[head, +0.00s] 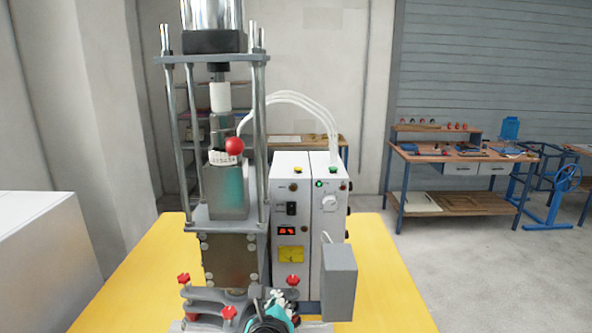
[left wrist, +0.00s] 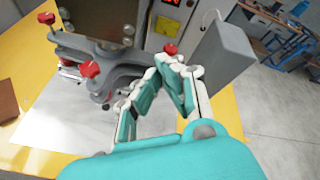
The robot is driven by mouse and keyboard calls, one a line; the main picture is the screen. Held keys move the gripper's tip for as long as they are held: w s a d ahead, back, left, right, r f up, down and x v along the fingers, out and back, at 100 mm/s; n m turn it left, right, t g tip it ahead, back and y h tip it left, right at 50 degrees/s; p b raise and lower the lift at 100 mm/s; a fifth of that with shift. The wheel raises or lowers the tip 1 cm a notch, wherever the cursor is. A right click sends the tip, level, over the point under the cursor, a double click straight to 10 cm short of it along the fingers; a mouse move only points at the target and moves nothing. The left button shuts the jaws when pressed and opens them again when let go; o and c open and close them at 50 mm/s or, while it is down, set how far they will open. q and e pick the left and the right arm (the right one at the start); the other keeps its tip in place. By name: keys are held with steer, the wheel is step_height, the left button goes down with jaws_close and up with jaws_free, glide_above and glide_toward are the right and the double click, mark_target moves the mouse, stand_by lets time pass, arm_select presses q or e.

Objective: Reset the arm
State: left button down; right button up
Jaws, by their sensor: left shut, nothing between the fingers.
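My left gripper (left wrist: 158,72) is shut and empty in the left wrist view, its teal and white fingers meeting at the tips. In the head view the left gripper (head: 277,300) shows at the bottom centre, in front of the machine's base. The welding machine (head: 228,190) stands upright on the yellow table (head: 385,285), with steel posts and a red ball knob (head: 234,146). Its grey clamp base (left wrist: 125,62) with red knobs lies just beyond the fingers in the left wrist view. Whether the fingers touch it I cannot tell. My right gripper is not in view.
A white control box (head: 307,215) with a red display and a grey box (head: 339,282) stand right of the machine. A brown block (left wrist: 8,100) lies on the left in the left wrist view. A workbench (head: 455,160) stands farther back, with open floor before it.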

arm_select(q)
steer(key=s+a+f+n+g, duration=0.3)
steer(key=s+a+f+n, duration=0.1)
steer(key=s+f+n, duration=0.3)
steer(key=s+a+f+n+g, duration=0.2)
steer(key=s+a+f+n, duration=0.2)
steer(key=s+f+n, duration=0.3)
steer(key=s+a+f+n+g, duration=0.2)
steer(key=s+a+f+n, duration=0.15)
steer(key=s+n, duration=0.45)
steer(key=s+a+f+n+g, duration=0.3)
steer(key=s+a+n, duration=0.2)
steer(key=s, duration=0.4)
step_height(320, 180, down, 29)
steer(key=s+g+b, duration=0.1)
steer(key=s+b, duration=0.1)
steer(key=b, duration=0.1)
steer(key=s+a+f+g+b, duration=0.1)
steer(key=s+a+f+b, duration=0.1)
steer(key=s+f, duration=1.4)
step_height(320, 180, down, 3)
steer(key=shift+s+a+f+b, duration=0.2)
steer(key=shift+s+a+b, duration=0.2)
steer(key=shift+b, duration=0.1)
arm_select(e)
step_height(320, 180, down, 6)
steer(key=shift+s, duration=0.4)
